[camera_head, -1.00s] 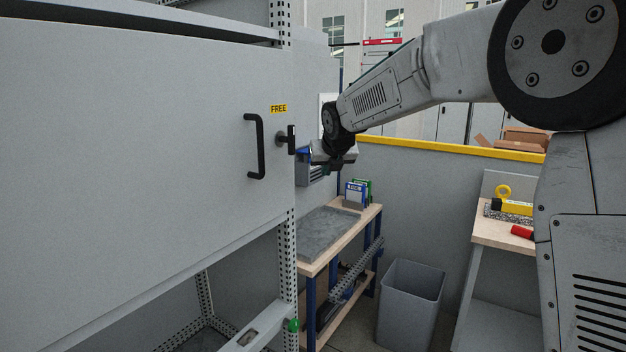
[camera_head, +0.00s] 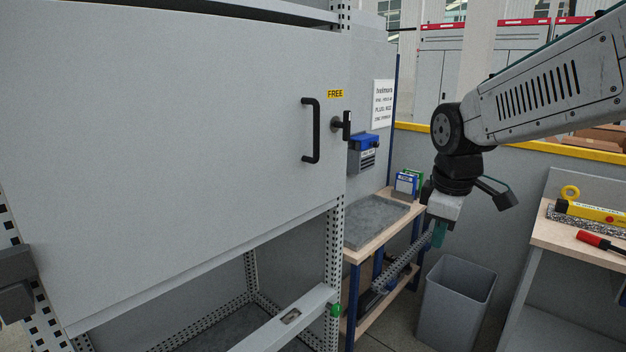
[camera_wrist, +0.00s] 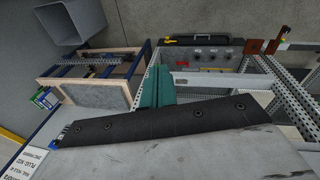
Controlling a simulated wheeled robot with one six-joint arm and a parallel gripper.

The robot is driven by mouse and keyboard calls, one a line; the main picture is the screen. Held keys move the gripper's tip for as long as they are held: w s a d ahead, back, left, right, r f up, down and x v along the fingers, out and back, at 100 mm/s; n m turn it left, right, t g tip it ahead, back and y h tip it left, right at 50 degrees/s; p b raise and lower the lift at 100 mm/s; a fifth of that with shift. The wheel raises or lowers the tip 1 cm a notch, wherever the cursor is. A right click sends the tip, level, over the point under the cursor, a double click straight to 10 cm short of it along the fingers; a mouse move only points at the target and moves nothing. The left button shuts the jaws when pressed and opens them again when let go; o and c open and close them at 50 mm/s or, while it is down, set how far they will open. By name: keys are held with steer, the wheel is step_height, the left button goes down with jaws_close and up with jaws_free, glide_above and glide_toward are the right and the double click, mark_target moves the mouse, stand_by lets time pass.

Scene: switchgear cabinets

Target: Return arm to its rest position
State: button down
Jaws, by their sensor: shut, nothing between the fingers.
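My gripper (camera_head: 439,236) hangs down from the wrist at the right of the cabinet in the head view, apart from everything. Its green fingers are shut and empty; in the wrist view the green fingers (camera_wrist: 155,88) also show close together. The grey cabinet door (camera_head: 170,140) is closed, with a black bar handle (camera_head: 312,131) and a black latch knob (camera_head: 343,126) beside it. A yellow "FREE" label (camera_head: 335,94) sits above the handle.
A grey bin (camera_head: 457,300) is below right. A side table (camera_head: 575,236) with a yellow level and a red-handled tool is at right. A blue-topped box (camera_head: 363,153) hangs on the wall.

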steer(key=s+d+f+m, duration=0.1)
steer(key=s+m, duration=0.4)
steer(key=s, duration=0.7)
steer(key=s+d+f+m, duration=0.1)
steer(key=s+m, duration=0.5)
steer(key=s, duration=0.7)
steer(key=shift+s+d+g, duration=0.15)
steer(key=shift+d+g, duration=0.25)
steer(key=shift+d, duration=0.2)
